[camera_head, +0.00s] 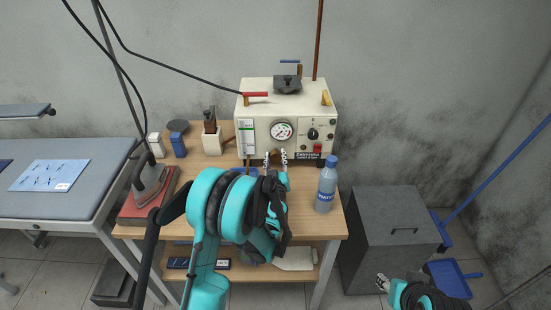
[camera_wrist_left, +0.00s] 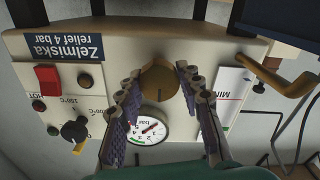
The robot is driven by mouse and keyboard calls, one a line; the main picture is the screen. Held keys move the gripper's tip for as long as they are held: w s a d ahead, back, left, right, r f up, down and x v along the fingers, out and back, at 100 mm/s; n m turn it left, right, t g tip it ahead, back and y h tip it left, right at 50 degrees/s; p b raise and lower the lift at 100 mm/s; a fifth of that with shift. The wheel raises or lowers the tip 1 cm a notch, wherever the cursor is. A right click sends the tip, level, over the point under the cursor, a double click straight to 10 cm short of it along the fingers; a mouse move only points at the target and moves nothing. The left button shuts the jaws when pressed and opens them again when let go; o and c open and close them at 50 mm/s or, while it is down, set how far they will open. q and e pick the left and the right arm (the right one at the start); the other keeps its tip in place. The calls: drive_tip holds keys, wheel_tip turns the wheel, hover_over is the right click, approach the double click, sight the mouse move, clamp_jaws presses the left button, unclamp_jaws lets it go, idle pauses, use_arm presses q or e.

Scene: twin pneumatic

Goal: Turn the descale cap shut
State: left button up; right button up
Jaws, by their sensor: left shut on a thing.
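The descale cap (camera_wrist_left: 159,80) is a round brass knob on the front of the cream boiler (camera_head: 252,108), beside the pressure gauge. In the left wrist view, which looks upside down, it sits between the two ribbed fingers of my left gripper (camera_wrist_left: 160,85). The fingers are shut on its sides.
The boiler stands at the back of a wooden table (camera_head: 184,184). A blue water bottle (camera_head: 326,185) stands to the right of my left gripper. An iron (camera_head: 150,180) is on the left. A grey cabinet (camera_head: 392,240) stands right of the table. Brass valves are on the boiler.

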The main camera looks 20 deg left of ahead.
idle(0.5)
use_arm(q)
drive_tip(key=o, duration=1.2)
drive_tip(key=shift+c, duration=0.2)
